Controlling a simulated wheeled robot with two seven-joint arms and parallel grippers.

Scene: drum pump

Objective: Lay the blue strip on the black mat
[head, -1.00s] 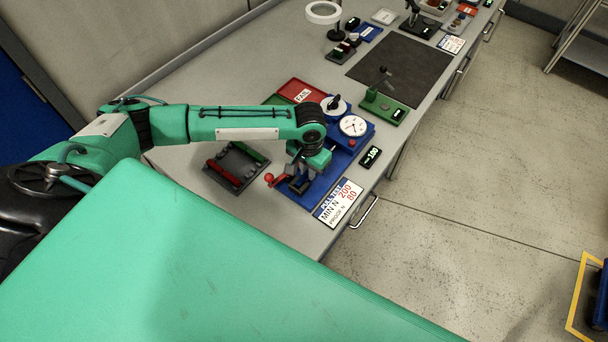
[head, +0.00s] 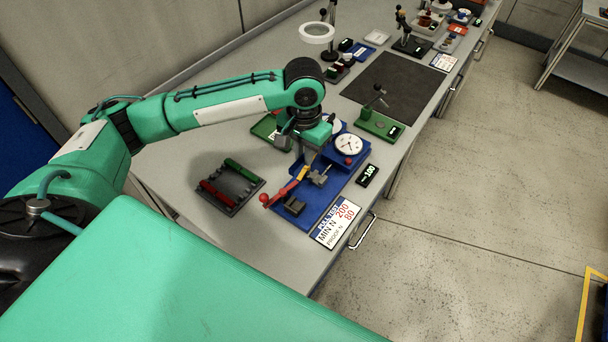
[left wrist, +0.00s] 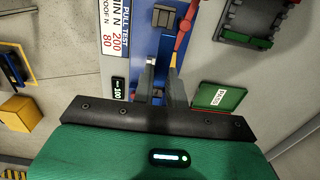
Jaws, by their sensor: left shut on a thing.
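The black mat (head: 398,84) lies flat and bare on the bench, beyond the blue pull tester. My left gripper (head: 300,158) is above the tester, by its small grey clamps (head: 320,176). In the left wrist view its two fingers (left wrist: 162,85) point down at the tester, with blue showing between them. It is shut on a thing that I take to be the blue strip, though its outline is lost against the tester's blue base. My right gripper is not in view.
The pull tester (head: 318,208) has a red-knobbed lever (head: 266,199) and a dial. A dark rack (head: 228,187) holds red and green strips. A green stand (head: 379,124) stands between the tester and the mat. A green PASS tray (left wrist: 218,98) is beside the tester.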

